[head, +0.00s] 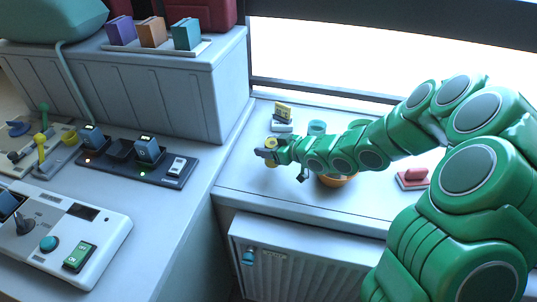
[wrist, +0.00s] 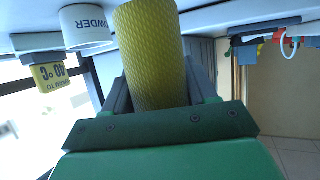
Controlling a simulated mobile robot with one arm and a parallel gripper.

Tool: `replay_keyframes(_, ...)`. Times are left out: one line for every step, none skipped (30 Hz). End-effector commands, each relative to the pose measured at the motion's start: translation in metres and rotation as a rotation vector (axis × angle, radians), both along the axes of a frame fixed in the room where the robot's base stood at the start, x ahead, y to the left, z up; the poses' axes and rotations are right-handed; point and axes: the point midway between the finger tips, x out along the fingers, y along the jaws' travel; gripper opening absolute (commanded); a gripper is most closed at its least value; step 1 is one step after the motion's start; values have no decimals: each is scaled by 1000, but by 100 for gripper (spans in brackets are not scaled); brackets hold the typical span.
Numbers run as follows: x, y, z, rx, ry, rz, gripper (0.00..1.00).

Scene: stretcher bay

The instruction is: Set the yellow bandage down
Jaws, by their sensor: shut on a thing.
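My gripper (head: 266,152) is shut on the yellow bandage (wrist: 152,55), a textured roll that stands between the two grey fingers in the wrist view. In the head view the bandage (head: 271,142) shows only in part above and below the fingers, over the left part of the pale counter (head: 240,185).
A white powder pot (wrist: 86,28) is close beside the bandage. A yellow warming sign (head: 283,112) stands behind. A teal ring (head: 317,127), an orange bowl (head: 338,181) partly behind my arm and a red-handled block (head: 413,175) are to the right. The counter's front left is clear.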

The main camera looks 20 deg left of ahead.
Motion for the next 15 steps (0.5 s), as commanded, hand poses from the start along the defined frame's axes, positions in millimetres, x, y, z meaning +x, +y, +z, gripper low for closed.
replay_keyframes(0, 0, -5, 0, 3, 0, 26)
replay_keyframes(0, 0, -9, 1, 3, 0, 26)
replay_keyframes(0, 0, -13, 1, 3, 0, 26)
replay_keyframes(0, 0, -16, 2, 3, -1, 26)
replay_keyframes(0, 1, -19, 2, 3, 0, 26)
replay_keyframes(0, 1, -22, 2, 3, 0, 26)
replay_keyframes(0, 0, -25, 1, 3, 0, 26)
replay_keyframes(0, 1, -27, 1, 3, 0, 26)
replay_keyframes(0, 0, -29, 1, 1, 1, 26)
replay_keyframes(0, 0, -30, 1, 1, 1, 26)
replay_keyframes(0, 0, -31, 1, 1, 1, 26)
replay_keyframes(0, 0, -31, 1, 1, 1, 26)
replay_keyframes(0, 0, -31, 0, 1, 0, 26)
replay_keyframes(0, 0, -31, 0, 0, 0, 26)
replay_keyframes(0, 0, -31, 0, 0, 0, 26)
